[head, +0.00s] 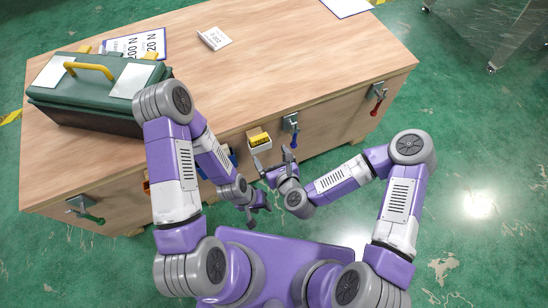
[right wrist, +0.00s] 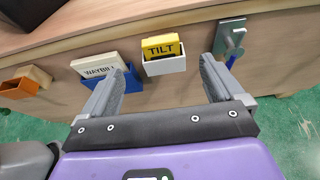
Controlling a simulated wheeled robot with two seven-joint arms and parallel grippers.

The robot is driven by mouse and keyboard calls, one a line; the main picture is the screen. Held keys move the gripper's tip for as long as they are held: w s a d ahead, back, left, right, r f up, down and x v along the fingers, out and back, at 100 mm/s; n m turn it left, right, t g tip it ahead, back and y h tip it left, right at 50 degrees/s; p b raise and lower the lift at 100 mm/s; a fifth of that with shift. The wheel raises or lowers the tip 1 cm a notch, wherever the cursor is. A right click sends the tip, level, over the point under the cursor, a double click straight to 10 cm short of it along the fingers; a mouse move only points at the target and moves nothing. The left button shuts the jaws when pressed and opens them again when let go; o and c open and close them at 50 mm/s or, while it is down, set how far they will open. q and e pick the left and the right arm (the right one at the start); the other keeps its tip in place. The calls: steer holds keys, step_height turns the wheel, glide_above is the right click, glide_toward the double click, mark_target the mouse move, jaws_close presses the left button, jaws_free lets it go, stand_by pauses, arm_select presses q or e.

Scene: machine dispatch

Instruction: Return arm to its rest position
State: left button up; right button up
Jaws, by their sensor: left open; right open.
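My right gripper (head: 268,168) is open and empty in front of the wooden crate's near side. Its two fingers (right wrist: 158,78) are spread wide in the right wrist view, with nothing between them. Beyond them a white holder (right wrist: 166,66) on the crate side contains a yellow block marked TILT (right wrist: 161,46). My left gripper (head: 258,206) is the lower one in the head view, open, close to my right gripper and in front of my body. I see nothing held in it.
The wooden crate (head: 290,65) bears a green toolbox (head: 85,88) and printed cards (head: 214,38). Its front has a blue holder (right wrist: 133,82) with a WAYBILL block (right wrist: 99,68), an orange holder (right wrist: 18,88) and latches (head: 291,124).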

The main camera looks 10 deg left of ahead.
steer(key=shift+v, duration=1.05)
steer(key=s+d+f+n+g+h, duration=0.2)
steer(key=s+d+f+n+g, duration=0.45)
steer(key=n, duration=0.65)
steer(key=s+d+f+n+g+h, duration=0.1)
steer(key=s+d+f+n+g, duration=0.5)
steer(key=d+n, duration=0.55)
step_height(320, 180, up, 22)
steer(key=w+a+n+t+p, duration=0.1)
steer(key=n+t+p, duration=0.1)
steer(key=p, duration=2.1)
step_height(320, 180, down, 4)
steer(key=b, duration=0.4)
steer(key=shift+a+f, duration=0.15)
steer(key=shift+f, duration=0.05)
